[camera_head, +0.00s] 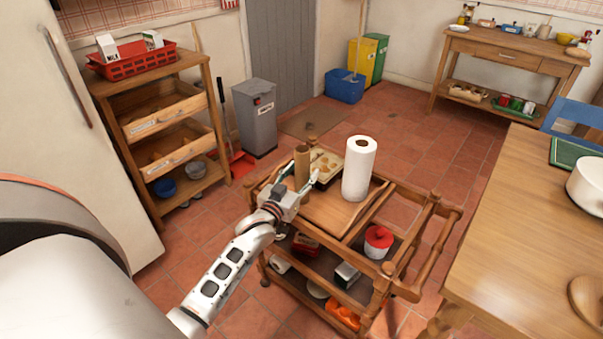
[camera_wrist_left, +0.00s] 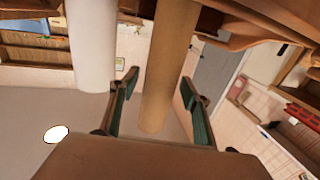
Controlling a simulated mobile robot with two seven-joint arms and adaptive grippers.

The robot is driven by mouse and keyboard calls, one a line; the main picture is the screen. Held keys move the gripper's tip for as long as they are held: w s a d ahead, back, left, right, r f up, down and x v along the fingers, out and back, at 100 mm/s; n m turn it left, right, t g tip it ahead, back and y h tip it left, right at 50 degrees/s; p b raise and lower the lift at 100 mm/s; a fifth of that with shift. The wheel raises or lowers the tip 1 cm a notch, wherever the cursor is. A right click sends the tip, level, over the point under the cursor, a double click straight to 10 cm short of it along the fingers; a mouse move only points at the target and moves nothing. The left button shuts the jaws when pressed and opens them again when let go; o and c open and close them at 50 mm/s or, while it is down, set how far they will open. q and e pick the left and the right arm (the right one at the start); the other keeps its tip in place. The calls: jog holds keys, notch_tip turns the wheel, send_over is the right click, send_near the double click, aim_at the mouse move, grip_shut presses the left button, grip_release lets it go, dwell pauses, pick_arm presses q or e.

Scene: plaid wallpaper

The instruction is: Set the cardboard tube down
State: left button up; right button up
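The brown cardboard tube (camera_head: 302,165) stands upright on the top of the wooden trolley (camera_head: 327,213), near its left end. My left gripper (camera_head: 306,186) is at the tube's lower part. In the left wrist view, which looks upside down, the tube (camera_wrist_left: 166,60) passes between the two green-padded fingers (camera_wrist_left: 159,82). The fingers are spread, with a visible gap on the left side; on the right side the finger is close to the tube, and I cannot tell if it touches. My right gripper is not in view.
A white paper towel roll (camera_head: 358,170) stands to the right of the tube; it shows in the left wrist view (camera_wrist_left: 92,45). A tray (camera_head: 326,167) with round items lies behind. Turned rails (camera_head: 435,215) edge the trolley. A wooden table (camera_head: 530,220) stands at right.

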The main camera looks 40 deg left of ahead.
pick_arm(q)
jog(key=shift+r, duration=0.15)
jog(key=shift+s, duration=0.2)
jog(key=s+d+p, duration=0.2)
jog(key=s, duration=0.9)
jog(key=s+d+f+m+g+h, duration=0.2)
jog(key=s+d+f+m+g, duration=0.1)
jog(key=s+d+f, duration=0.5)
jog(key=s+d+f+m+g+h, duration=0.3)
jog(key=s+d+f, duration=0.6)
jog(key=s, duration=0.6)
jog(key=shift+d+m+g, duration=0.3)
jog(key=shift+d+g, duration=0.3)
jog(key=shift+d, duration=0.5)
